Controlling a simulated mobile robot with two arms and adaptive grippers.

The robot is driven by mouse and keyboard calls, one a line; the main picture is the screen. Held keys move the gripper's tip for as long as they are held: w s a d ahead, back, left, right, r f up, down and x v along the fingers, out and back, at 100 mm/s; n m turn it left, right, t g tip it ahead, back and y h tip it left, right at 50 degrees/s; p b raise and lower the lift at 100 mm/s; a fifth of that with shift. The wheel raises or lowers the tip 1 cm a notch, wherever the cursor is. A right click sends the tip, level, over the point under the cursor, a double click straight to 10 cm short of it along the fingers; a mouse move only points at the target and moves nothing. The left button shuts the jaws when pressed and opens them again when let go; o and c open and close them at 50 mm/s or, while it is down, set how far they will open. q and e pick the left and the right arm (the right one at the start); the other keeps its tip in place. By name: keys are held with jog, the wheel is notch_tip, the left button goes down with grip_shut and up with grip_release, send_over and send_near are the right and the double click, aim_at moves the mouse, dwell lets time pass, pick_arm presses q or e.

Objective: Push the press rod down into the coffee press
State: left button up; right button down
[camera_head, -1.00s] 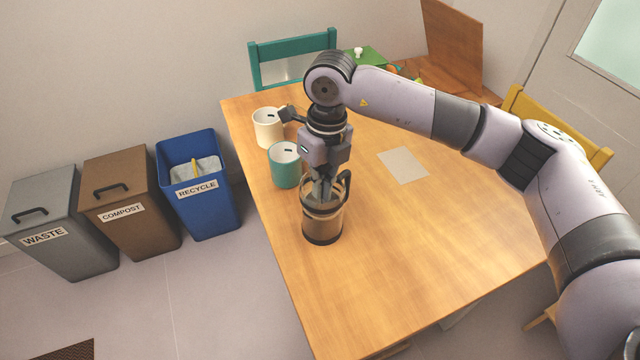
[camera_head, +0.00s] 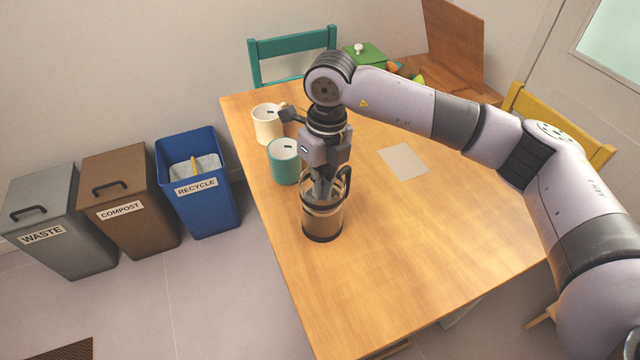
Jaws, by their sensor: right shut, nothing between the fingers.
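The coffee press (camera_head: 323,222) stands upright on the wooden table, a clear cylinder with dark bands and a dark handle on its right side. My right gripper (camera_head: 322,192) points down at the top of the press, its fingers shut and at or just inside the rim. The press rod is hidden by the gripper, so I cannot tell how deep it sits. My left gripper is not in view.
A cream mug (camera_head: 267,128) and a teal mug (camera_head: 283,165) stand close behind the press. A pale sheet (camera_head: 403,161) lies to the right. The table (camera_head: 420,265) is clear in front. Bins, including a blue recycle bin (camera_head: 205,215), stand at left.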

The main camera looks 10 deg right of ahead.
jog(key=shift+f+b, duration=0.3)
dwell(0.6)
jog(key=shift+f, duration=0.1)
dwell(0.7)
jog(key=c, duration=2.3)
grip_release()
jog(key=o, duration=0.4)
jog(key=shift+w+d+r, duration=0.1)
jog(key=shift+d+r, duration=0.1)
jog(key=shift+r, duration=1.8)
jog(key=shift+w+d+r, duration=0.1)
jog(key=shift+d+r, duration=0.1)
jog(key=shift+r, duration=1.75)
